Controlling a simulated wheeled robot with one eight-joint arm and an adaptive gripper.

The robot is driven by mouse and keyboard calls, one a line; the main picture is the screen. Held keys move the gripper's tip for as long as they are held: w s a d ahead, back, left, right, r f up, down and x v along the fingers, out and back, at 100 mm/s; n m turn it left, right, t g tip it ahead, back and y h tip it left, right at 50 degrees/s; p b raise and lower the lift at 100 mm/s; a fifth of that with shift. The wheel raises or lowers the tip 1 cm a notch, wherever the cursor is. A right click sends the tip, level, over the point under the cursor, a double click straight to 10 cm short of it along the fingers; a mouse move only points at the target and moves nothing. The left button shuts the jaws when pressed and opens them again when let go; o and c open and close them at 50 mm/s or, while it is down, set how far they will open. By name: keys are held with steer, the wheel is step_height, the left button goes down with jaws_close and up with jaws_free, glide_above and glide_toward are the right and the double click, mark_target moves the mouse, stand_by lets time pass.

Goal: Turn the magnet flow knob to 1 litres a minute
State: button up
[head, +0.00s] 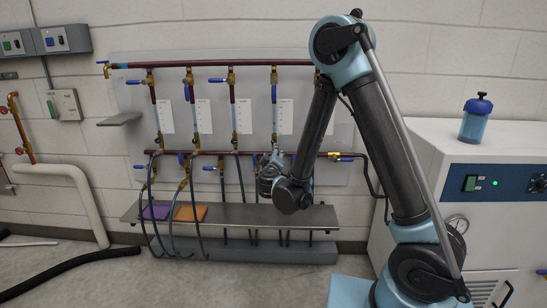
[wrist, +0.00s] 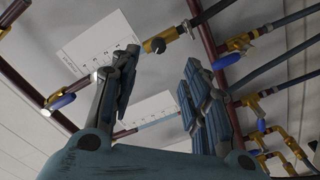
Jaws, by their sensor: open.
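A grey panel (head: 220,75) on the wall carries several upright flow tubes with white scale cards, brass valves and blue handles. The labels are too small to read, so I cannot tell which knob is the magnet flow one. My gripper (head: 273,163) is in front of the panel's lower right part, partly hidden by my arm. In the wrist view my gripper (wrist: 165,92) is open, its two fingers apart with nothing between them. Beyond the fingers are a brass valve with a dark knob (wrist: 157,44) and a scale card (wrist: 150,110). No contact with a knob is visible.
A grey shelf (head: 245,216) below the panel holds a purple pad (head: 156,212) and an orange pad (head: 190,213), with dark hoses hanging past it. A white cabinet (head: 480,160) with a blue bottle (head: 475,120) stands at right. Black hoses (head: 75,262) lie on the left floor.

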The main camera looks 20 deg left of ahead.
mark_target(274, 141)
stand_by(0.3)
steer(key=w+a+n, duration=0.1)
steer(key=w+n, duration=0.3)
steer(key=n, duration=0.4)
steer(key=w+a+n, duration=0.1)
steer(key=w+n, duration=0.4)
steer(key=n, duration=0.4)
steer(key=w+a+n, duration=0.1)
steer(key=w+n, duration=0.4)
steer(key=n, duration=0.3)
steer(key=shift+w+a+r+n, duration=0.1)
steer(key=shift+w+a+n, duration=0.15)
steer(key=shift+a+n, duration=0.15)
steer(key=shift+c, duration=0.6)
jaws_close()
